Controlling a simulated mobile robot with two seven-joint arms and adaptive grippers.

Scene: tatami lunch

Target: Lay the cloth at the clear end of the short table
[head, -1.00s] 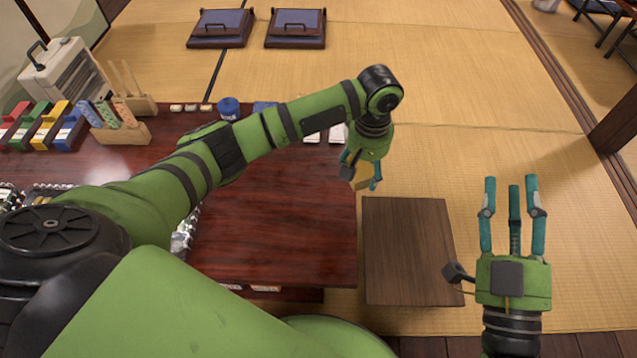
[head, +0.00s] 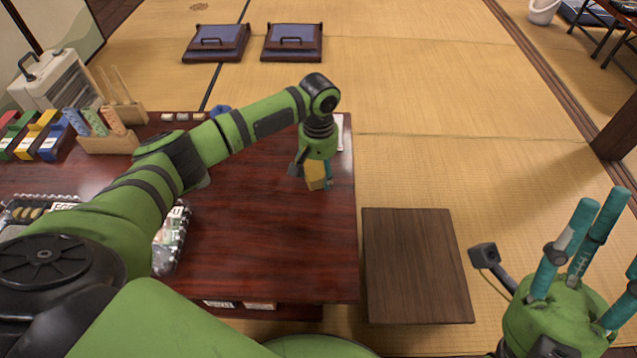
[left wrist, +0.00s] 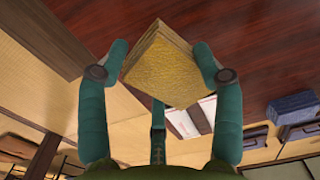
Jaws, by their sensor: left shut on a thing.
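A folded yellow cloth (head: 315,176) is held in my left gripper (head: 314,180). In the left wrist view the cloth (left wrist: 163,70) is a thick, square-cornered bundle pinched between the teal fingers of the left gripper (left wrist: 161,72). The gripper hangs over the right end of the glossy dark red table (head: 270,240), which is bare there. The gap between cloth and tabletop is hard to judge. My right gripper (head: 605,225) is at the lower right, fingers spread and empty, away from the tables.
A small brown wooden table (head: 415,265) stands right of the red table. Blocks in a wooden rack (head: 105,135), coloured boxes (head: 35,138) and a clear-lidded tray (head: 172,240) occupy the red table's left side. White cards (left wrist: 195,118) lie near its far edge.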

